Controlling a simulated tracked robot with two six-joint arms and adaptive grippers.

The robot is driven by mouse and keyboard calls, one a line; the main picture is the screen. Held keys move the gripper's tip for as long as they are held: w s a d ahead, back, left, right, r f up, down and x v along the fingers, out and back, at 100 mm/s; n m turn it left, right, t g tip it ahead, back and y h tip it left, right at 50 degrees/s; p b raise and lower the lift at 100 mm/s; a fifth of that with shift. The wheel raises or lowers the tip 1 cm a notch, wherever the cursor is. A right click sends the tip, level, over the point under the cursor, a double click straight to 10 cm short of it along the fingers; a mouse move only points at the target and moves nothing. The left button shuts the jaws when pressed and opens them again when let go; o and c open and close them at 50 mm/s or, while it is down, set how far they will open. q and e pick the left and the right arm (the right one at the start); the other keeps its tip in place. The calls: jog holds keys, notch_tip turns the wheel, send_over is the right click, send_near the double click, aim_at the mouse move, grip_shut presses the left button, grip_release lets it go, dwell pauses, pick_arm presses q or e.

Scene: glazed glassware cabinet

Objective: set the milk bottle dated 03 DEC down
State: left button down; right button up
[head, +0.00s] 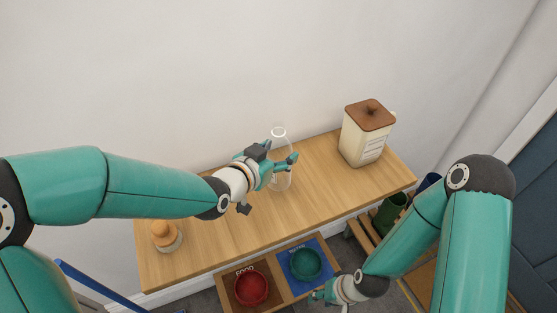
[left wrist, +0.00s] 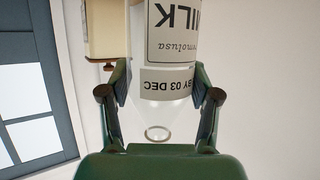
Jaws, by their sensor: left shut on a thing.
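The milk bottle (head: 281,181) is clear glass and stands upright at the middle of the wooden counter, near the wall. The left wrist view shows its white label (left wrist: 172,50), upside down, with "MILK" and "BY 03 DEC". My left gripper (head: 279,166) is shut on the bottle, one finger on each side of it. I cannot tell whether the bottle's base touches the counter. My right gripper (head: 318,297) is low at the front, beside the bowls; its fingers are too small to tell open from shut.
The wooden counter (head: 225,243) has free room around the bottle. A cream canister with brown lid (head: 367,132) stands at the right, a small wooden-topped jar (head: 166,236) at the left. Below the front edge are a red bowl (head: 251,287) and a teal bowl (head: 306,264).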

pick_arm(q)
jog(key=shift+w+f, duration=0.15)
jog(key=shift+f, duration=1.2)
jog(key=shift+f, duration=0.1)
jog(key=shift+c, duration=1.2)
grip_release()
